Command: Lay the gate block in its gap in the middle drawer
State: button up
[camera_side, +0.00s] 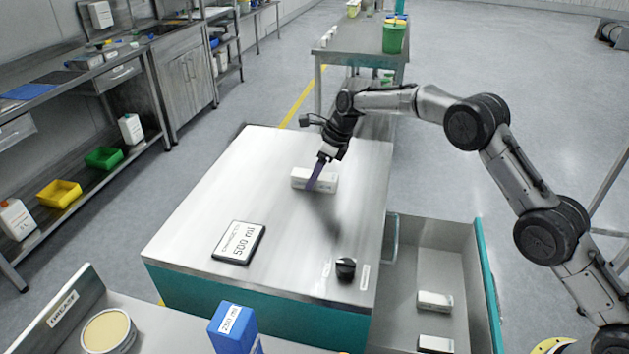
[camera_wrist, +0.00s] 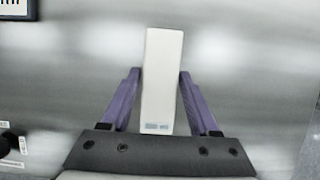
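A white gate block (camera_side: 314,179) lies on the steel top of the cabinet, towards its back. In the wrist view the gate block (camera_wrist: 161,82) stretches away from the palm between two purple fingers. My gripper (camera_side: 315,183) is down at the block.
A 500 ml sign (camera_side: 239,242) lies on the cabinet top (camera_side: 190,235), near a black knob (camera_side: 345,269). A blue 250 ml box (camera_side: 232,328) and a grease tub (camera_side: 108,331) stand at the front. The middle of the top is clear.

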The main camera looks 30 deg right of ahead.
grip_shut()
jog(key=shift+r, duration=0.1)
